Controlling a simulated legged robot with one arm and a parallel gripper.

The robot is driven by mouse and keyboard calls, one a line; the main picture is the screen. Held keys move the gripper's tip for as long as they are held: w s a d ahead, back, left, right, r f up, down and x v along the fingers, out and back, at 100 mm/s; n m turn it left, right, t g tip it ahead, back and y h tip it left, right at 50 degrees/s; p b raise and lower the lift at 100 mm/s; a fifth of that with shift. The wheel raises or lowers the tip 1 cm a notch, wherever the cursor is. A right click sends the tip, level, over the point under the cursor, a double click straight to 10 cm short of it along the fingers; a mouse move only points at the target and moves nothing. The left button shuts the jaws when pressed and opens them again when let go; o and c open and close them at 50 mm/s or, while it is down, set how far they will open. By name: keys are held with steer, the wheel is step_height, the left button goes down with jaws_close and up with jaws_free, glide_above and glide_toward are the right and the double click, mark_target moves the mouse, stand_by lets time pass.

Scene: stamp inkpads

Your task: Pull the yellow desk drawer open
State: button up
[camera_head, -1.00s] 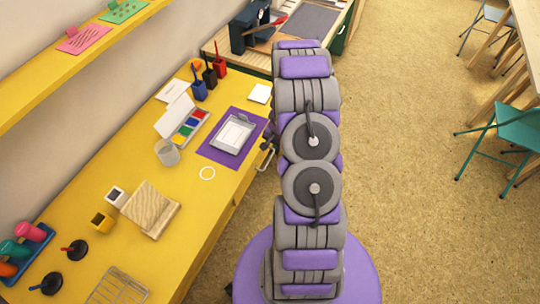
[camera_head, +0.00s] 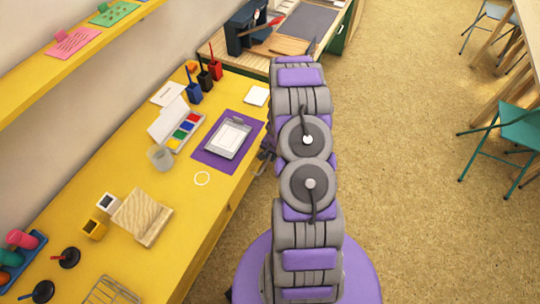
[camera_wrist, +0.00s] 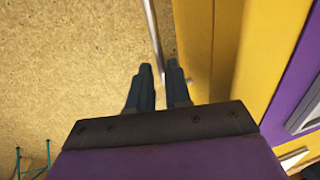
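The yellow desk (camera_head: 190,215) runs along the left of the head view, and its yellow drawer front faces right, partly behind my arm. In the wrist view the desk's yellow side (camera_wrist: 262,55) is at the right. My gripper (camera_wrist: 158,72) is at the bar's lower end in that view. Its two dark fingers are apart, one on each side of the bar, with a small gap showing. I cannot tell whether they touch it. In the head view my gripper (camera_head: 265,155) is mostly hidden beside the desk edge.
Open tan floor (camera_head: 400,170) lies right of my arm. Green chairs (camera_head: 515,130) stand farther right.

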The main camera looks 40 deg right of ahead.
steer(key=shift+d, duration=0.1)
steer(key=shift+c, duration=1.4)
steer(key=shift+a+r, duration=0.15)
steer(key=shift+a, duration=0.5)
jaws_close()
steer(key=shift+d, duration=0.1)
